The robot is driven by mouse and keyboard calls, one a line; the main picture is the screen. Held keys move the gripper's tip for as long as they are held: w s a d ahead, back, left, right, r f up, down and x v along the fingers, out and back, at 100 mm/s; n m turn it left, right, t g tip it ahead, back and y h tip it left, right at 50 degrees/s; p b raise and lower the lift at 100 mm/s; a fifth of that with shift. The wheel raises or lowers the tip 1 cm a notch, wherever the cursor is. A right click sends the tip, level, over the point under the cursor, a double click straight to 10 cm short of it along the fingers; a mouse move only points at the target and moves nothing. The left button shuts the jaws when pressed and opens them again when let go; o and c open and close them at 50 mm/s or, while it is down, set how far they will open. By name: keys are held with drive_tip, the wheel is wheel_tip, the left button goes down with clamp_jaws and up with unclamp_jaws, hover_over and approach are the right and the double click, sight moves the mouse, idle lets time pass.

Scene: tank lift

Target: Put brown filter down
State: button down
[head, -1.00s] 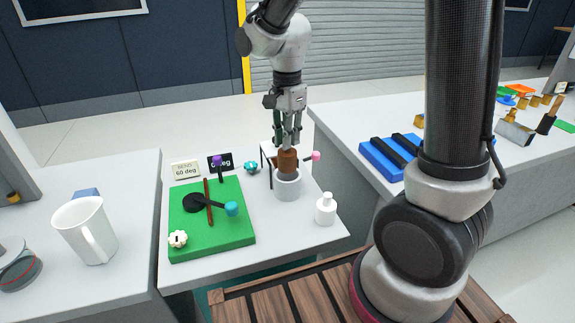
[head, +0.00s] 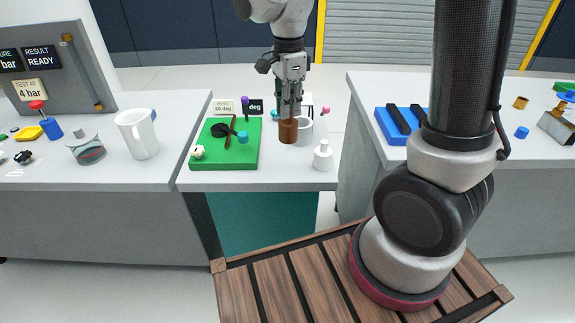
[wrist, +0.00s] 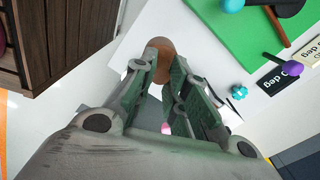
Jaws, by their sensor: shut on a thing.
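The brown filter (head: 288,131) is a small brown cylinder over the small white table, between the green board and a white cup (head: 305,129). My gripper (head: 290,113) points down from above and is shut on its top. In the head view the filter overlaps the cup's left side, so the cup is partly hidden. I cannot tell whether the filter's bottom touches the table. In the wrist view the filter (wrist: 160,54) shows as a brown disc between the fingertips (wrist: 165,68).
The green board (head: 248,158) with a black disc and rods lies to the left. A white bottle (head: 323,156) stands at front right. A white mug (head: 138,134) stands on the left table. Some bare table shows in front of the filter.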

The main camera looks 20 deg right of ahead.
sight(288, 137)
wheel_tip(288, 137, down, 10)
drive_tip(key=shift+r, duration=0.25)
drive_tip(key=shift+f, duration=0.15)
drive_tip(key=c, duration=1.4)
unclamp_jaws()
